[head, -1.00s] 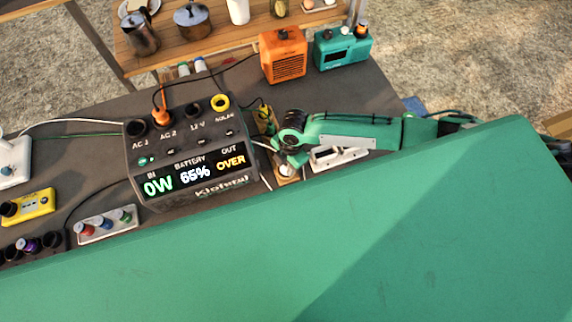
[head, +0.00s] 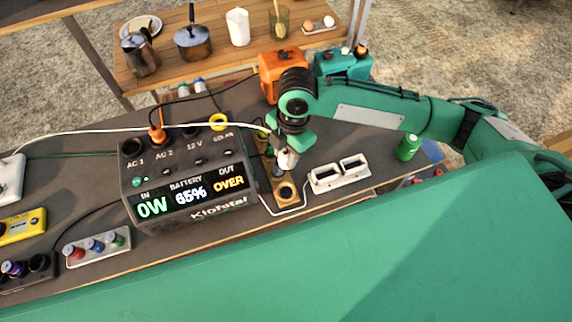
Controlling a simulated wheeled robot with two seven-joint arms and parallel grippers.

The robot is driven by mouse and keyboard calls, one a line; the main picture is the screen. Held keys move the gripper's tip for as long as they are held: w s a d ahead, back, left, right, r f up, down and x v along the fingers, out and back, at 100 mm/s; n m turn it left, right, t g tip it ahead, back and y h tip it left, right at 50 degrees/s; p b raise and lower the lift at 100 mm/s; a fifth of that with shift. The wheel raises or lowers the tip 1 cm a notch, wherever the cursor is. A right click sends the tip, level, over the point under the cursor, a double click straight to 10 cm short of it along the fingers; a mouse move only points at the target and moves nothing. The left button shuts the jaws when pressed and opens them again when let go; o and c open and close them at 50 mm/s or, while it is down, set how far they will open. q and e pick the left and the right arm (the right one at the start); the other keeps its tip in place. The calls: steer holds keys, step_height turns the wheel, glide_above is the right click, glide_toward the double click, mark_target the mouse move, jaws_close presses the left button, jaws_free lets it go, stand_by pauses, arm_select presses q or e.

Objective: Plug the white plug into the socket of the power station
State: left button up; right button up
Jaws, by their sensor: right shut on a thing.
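My right gripper (head: 287,150) points down to the right of the power station (head: 232,158) and is shut on the white plug (head: 287,160). The plug is above a wooden strip (head: 285,191) with round holes, apart from the station. The station shows a row of sockets along its top and a lit display. The AC 1 socket (head: 131,147) looks empty. An orange plug (head: 157,134) sits in AC 2. My left gripper is out of view.
A white cable (head: 80,130) runs from the left across the station's top toward my right gripper. An orange box (head: 284,74), a teal radio (head: 343,62), a white two-slot holder (head: 339,174) and a green can (head: 407,147) stand nearby.

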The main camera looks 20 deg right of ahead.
mark_target(283, 154)
step_height(283, 154, up, 6)
steer(key=p, duration=0.5)
steer(key=shift+f, duration=0.15)
